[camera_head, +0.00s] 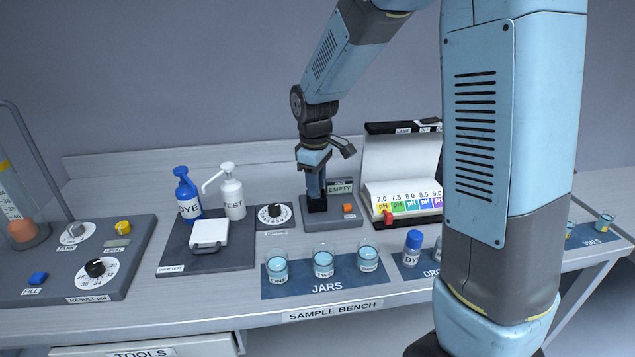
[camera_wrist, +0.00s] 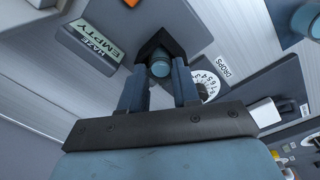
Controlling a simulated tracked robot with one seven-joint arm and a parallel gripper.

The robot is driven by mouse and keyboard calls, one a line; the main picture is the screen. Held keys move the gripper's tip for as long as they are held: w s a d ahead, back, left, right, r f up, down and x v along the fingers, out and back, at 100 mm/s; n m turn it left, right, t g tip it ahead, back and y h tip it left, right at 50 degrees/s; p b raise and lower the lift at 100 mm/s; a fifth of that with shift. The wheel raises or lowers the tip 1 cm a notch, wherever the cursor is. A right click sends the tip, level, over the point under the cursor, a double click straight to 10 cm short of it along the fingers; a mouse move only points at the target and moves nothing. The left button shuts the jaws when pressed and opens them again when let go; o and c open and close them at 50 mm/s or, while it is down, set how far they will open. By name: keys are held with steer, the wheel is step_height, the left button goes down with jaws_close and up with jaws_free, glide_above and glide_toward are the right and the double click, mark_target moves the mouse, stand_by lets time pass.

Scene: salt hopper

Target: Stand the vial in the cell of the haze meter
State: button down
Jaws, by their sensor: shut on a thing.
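The haze meter (camera_head: 332,214) is a grey box at the back of the bench, with a black cell (camera_head: 317,206), a display reading EMPTY (camera_head: 340,188) and an orange button (camera_head: 347,207). My gripper (camera_head: 316,192) points down right over the cell. In the wrist view, my gripper (camera_wrist: 159,85) is shut on the vial (camera_wrist: 160,68), whose round bluish top shows between the fingertips. The black cell (camera_wrist: 153,47) lies directly around or beneath the vial there. I cannot tell how deep the vial sits. In the head view the fingers hide the vial.
A pH colour box (camera_head: 400,190) stands right of the meter. The drops dial (camera_head: 274,215) and two pump bottles, DYE (camera_head: 187,195) and TEST (camera_head: 232,195), are left. Several jars (camera_head: 323,262) and a blue-capped bottle (camera_head: 412,246) stand in front. A vials mat (camera_head: 590,238) is far right.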

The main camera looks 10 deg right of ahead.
steer(key=shift+f, duration=0.1)
steer(key=c, duration=0.8)
jaws_free()
step_height(320, 180, up, 12)
steer(key=s+d+r+m+t, duration=0.2)
steer(key=s+d+m, duration=0.3)
steer(key=s, duration=0.6)
steer(key=s+d+r+m+t, duration=0.3)
steer(key=s+d+m, duration=0.3)
steer(key=s, duration=0.6)
steer(key=shift+s+d, duration=0.3)
steer(key=shift+d, duration=0.75)
